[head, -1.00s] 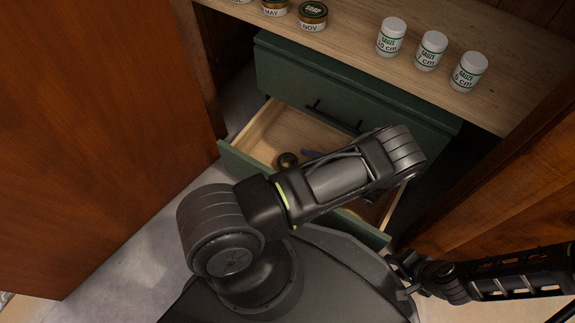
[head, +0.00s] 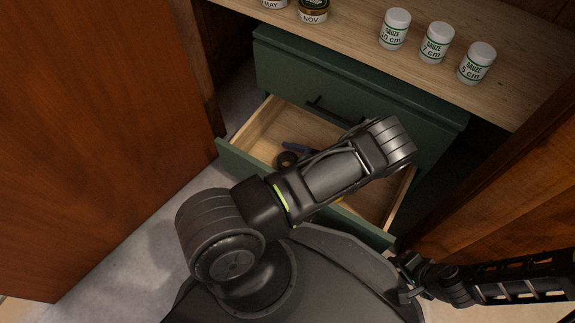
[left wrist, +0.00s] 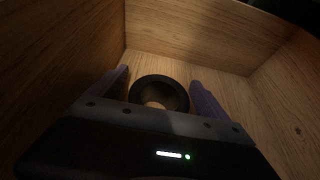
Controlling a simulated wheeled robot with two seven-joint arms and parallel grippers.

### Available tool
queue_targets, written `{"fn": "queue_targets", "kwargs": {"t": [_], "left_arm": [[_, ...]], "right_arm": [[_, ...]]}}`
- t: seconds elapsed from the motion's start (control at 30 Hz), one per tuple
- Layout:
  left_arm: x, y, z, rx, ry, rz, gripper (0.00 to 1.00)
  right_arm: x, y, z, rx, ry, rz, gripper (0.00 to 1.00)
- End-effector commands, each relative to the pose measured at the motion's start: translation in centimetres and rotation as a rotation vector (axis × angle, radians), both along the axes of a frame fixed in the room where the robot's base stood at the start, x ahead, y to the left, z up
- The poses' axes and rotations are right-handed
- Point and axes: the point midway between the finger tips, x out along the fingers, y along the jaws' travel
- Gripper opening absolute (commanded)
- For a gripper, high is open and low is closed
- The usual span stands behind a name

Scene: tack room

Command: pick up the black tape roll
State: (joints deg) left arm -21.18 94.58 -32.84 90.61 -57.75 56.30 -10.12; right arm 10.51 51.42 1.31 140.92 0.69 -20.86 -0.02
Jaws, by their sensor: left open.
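The black tape roll (head: 287,159) lies in the open drawer, near its left side. In the left wrist view the tape roll (left wrist: 160,82) is a dark ring with its hole visible, between and just beyond the two purple-grey fingers. My left gripper (left wrist: 158,77) is open and reaches into the drawer, with a finger on each side of the roll as seen there. I cannot tell whether they touch it. In the head view a bluish finger shows beside the roll, and my left arm hides the rest. My right arm's end is at the lower right, its jaws unclear.
The wooden drawer (head: 257,128) hangs open from a green cabinet (head: 350,90); its walls surround the left gripper. A brown door panel (head: 100,130) stands at left. Something yellow shows partly under my arm.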

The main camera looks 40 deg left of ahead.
Motion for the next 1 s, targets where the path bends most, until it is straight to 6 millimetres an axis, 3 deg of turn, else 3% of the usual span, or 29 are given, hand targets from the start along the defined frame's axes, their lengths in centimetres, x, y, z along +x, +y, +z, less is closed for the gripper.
{"fn": "queue_targets", "kwargs": {"t": [0.6, 1.0], "left_arm": [[0.00, 0.12, 0.00, 0.000, 0.000, -0.001, 0.89], [0.00, 0.12, -0.01, 0.000, 0.000, -0.001, 0.56]], "right_arm": [[0.00, 0.00, 0.00, 0.000, 0.000, 0.000, 0.36], [-0.01, 0.00, 0.00, 0.000, 0.000, 0.000, 0.36]]}}
